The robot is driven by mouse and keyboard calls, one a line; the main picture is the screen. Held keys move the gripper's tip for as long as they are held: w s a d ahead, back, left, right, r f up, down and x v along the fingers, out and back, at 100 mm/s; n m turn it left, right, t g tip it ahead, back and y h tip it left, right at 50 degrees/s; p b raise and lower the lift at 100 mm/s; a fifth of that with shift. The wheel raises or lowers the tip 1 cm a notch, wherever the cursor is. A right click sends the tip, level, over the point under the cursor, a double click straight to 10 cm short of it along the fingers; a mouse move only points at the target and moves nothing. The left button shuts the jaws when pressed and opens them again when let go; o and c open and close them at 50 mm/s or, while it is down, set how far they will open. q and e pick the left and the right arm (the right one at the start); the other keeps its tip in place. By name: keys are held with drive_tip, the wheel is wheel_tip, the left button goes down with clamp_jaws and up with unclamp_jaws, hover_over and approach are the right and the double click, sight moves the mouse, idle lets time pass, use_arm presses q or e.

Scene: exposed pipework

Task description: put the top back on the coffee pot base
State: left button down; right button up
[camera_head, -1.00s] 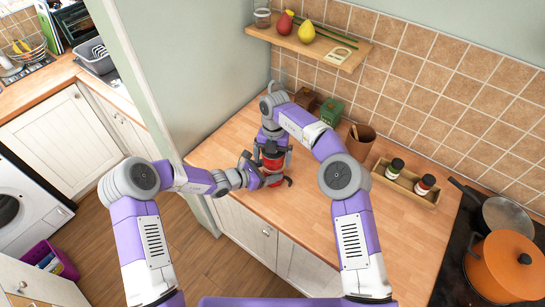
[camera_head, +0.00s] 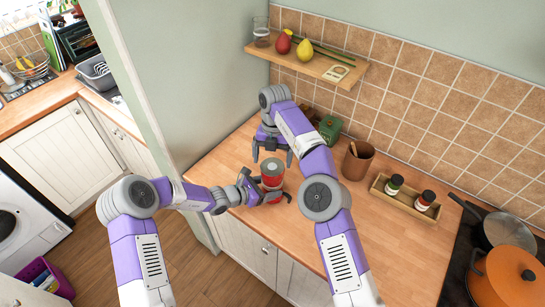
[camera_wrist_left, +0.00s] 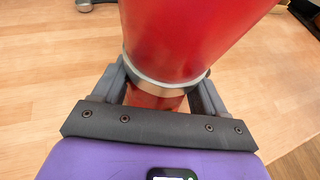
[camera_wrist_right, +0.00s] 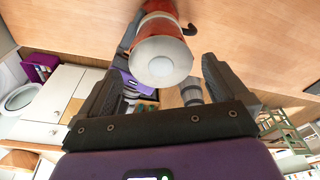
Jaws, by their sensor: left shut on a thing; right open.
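The red coffee pot stands near the counter's front edge. Its red top (camera_head: 272,181) has a grey lid and rests above the base, with a silver band at the joint in the left wrist view (camera_wrist_left: 165,76). I cannot tell whether the top is fully seated. The red base (camera_wrist_left: 155,98) is mostly hidden between the fingers of my left gripper (camera_wrist_left: 160,88), shut on it. My right gripper (camera_head: 272,156) is open and empty, just behind the pot. The right wrist view shows the top's pale round lid (camera_wrist_right: 161,60) between and beyond its spread fingers.
A green box (camera_head: 330,128) and a brown cup (camera_head: 357,160) stand along the tiled wall. A wooden tray (camera_head: 405,200) holds two jars. An orange pot (camera_head: 505,280) and a pan (camera_head: 507,222) are on the hob. The counter right of the coffee pot is clear.

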use_arm(q)
drive_tip(key=shift+r, duration=0.1)
unclamp_jaws()
drive_tip(key=shift+a, duration=0.1)
drive_tip(key=v, duration=0.7)
drive_tip(key=shift+s+a, duration=0.1)
drive_tip(key=shift+s, duration=0.1)
